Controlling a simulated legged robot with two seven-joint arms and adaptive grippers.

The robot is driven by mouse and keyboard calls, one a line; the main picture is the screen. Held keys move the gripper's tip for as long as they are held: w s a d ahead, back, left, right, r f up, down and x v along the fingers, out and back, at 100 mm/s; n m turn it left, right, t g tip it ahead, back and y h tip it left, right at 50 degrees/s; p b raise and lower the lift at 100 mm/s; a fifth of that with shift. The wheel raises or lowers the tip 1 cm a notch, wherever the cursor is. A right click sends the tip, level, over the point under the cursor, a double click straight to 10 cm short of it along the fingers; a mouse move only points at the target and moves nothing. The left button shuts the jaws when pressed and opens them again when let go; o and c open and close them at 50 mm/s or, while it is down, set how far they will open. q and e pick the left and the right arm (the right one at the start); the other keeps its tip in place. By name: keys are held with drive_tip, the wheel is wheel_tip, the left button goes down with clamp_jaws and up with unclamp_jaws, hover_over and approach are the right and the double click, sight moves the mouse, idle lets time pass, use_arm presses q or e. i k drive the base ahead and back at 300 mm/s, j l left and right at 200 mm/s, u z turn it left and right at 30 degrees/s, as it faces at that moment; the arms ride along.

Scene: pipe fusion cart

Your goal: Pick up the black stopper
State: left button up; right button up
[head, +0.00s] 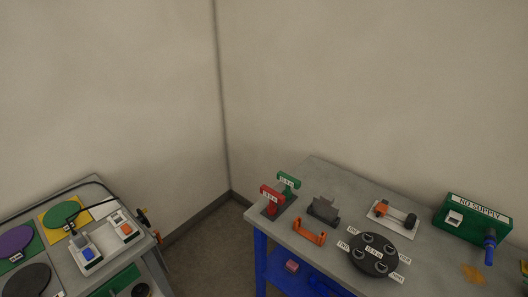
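I cannot tell for sure which item is the black stopper. A small dark round piece (410,221) sits at the right end of a white plate (397,228) on the right table, beside an orange part (381,208). A larger black disc (366,266) with several round dark pieces on it and white labels around it lies nearer the front edge. Another small dark round item (141,290) shows at the bottom of the left cart, partly cut off. Neither of my grippers is in view.
The grey right table (335,178) has blue legs. It holds red (271,195) and green (289,181) handles, a dark grey bracket (323,208), an orange bracket (309,232) and a green box (474,218). The left cart (60,200) holds coloured discs and a white switch box (88,257). Floor shows between them.

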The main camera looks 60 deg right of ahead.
sight(410, 223)
drive_tip(key=i+z, duration=0.1)
drive_tip(key=z, duration=0.35)
drive_tip(key=i+z, duration=0.1)
drive_tip(key=z, duration=0.4)
drive_tip(key=i+j+z, duration=0.1)
drive_tip(key=z, duration=0.35)
drive_tip(key=j+z, duration=0.15)
drive_tip(key=z, duration=0.3)
